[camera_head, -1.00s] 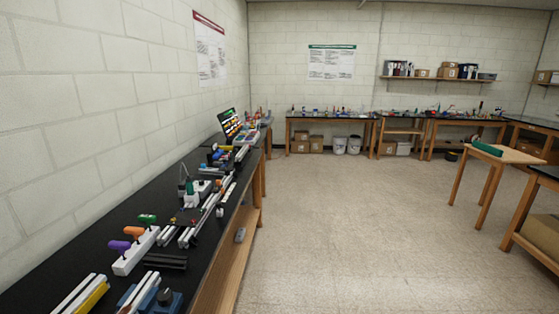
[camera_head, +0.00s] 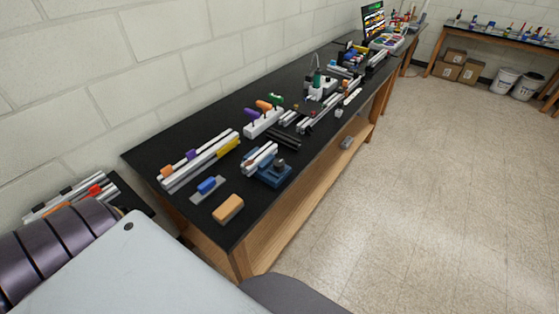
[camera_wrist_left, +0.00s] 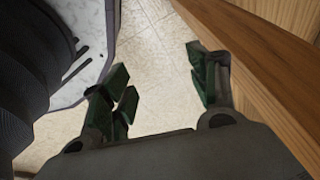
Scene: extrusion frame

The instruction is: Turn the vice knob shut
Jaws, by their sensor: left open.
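The blue vice (camera_head: 271,175) sits on the black bench top near its front edge in the head view. Its dark knob (camera_head: 279,163) stands on the side toward the room. A short silver extrusion piece (camera_head: 260,154) lies at the vice's back; whether the jaws touch it is too small to tell. My left gripper (camera_wrist_left: 165,84) is open and empty in the left wrist view, with its green-padded fingers apart over the tiled floor beside a wooden edge. The vice is not in that view. My right gripper is in neither view.
Near the vice are a tan block (camera_head: 228,209), a small blue piece on a grey plate (camera_head: 207,187), long extrusions (camera_head: 198,165), and a white holder with colored-handled tools (camera_head: 264,123). The wooden edge (camera_wrist_left: 255,75) is close to my left gripper. Floor to the right is clear.

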